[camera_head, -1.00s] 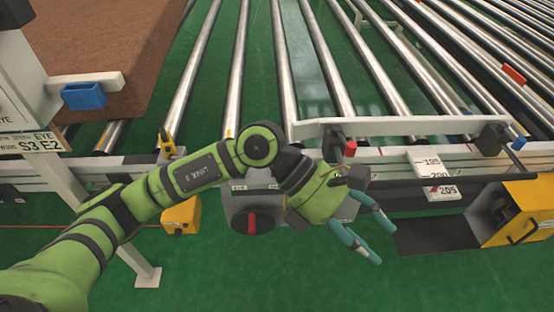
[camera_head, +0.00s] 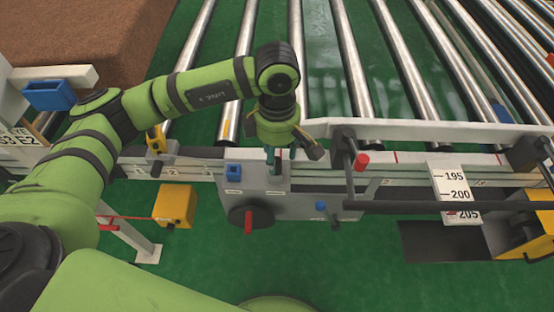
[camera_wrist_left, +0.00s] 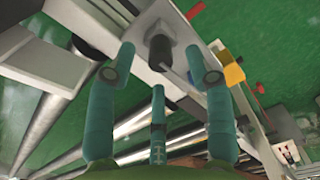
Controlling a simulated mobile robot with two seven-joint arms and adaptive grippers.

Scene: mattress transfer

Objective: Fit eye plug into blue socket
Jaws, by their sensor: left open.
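A small blue square (camera_head: 234,172), which looks like the blue socket, sits on the grey control box (camera_head: 300,205). My left gripper (camera_head: 273,160) points down at the box just right of the blue square, with its teal fingers open. In the left wrist view a dark cylinder (camera_wrist_left: 160,50) on a pale surface stands between the spread fingers, with a thin rod or cable beside it. It may be the eye plug, but I cannot tell for sure. Touch between fingers and cylinder cannot be told. My right gripper is not in view.
A red-handled black dial (camera_head: 250,217) and a blue knob (camera_head: 321,206) are on the box. A red-tipped bar (camera_head: 361,161) stands to its right. A yellow box (camera_head: 173,206) is to the left. Metal rollers (camera_head: 345,60) lie behind, a brown mattress (camera_head: 90,35) at far left.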

